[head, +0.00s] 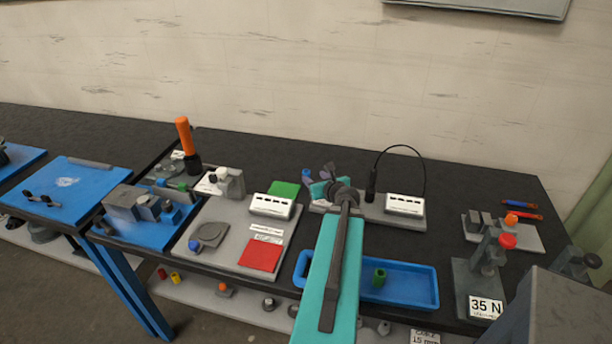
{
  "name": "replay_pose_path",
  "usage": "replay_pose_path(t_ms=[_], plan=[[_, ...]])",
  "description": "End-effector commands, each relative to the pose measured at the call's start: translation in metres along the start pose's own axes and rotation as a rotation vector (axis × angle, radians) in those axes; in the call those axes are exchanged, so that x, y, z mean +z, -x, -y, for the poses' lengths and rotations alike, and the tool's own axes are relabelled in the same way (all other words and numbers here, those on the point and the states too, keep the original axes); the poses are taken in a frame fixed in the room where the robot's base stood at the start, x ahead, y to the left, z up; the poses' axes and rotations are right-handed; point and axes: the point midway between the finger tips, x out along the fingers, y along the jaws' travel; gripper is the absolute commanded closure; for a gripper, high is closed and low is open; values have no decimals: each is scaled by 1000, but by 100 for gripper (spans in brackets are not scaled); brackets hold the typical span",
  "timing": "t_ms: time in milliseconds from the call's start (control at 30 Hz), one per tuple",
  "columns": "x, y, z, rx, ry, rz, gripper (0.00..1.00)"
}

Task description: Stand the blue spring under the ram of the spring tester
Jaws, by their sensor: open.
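The spring tester is probably the grey stand (478,282) at the right, with a red knob (507,241) and a "35 N" label. Its ram is too small to make out. My gripper (322,180) is open over the back middle of the bench, at the end of my teal arm. A small blue piece (306,174) shows just left of it; it may be the blue spring, but I cannot tell, nor whether they touch. My arm hides part of the blue tray (425,301), where a green cylinder (379,278) stands upright.
A grey board with a display box (271,206), a green pad (284,189) and a red pad (260,256) lies left of my arm. Another display box (404,205) with a cabled black probe (371,185) stands behind the tray. Bare black bench lies before the wall.

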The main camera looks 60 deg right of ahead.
Motion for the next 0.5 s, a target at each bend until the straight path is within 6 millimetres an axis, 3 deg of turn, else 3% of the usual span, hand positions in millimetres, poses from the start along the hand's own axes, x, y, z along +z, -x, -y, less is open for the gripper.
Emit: replay_pose_path(t_ms=[233, 500], plan=[[1, -9, -1, 3, 1, 0, 54], [1, -33, -1, 3, 2, -1, 54]])
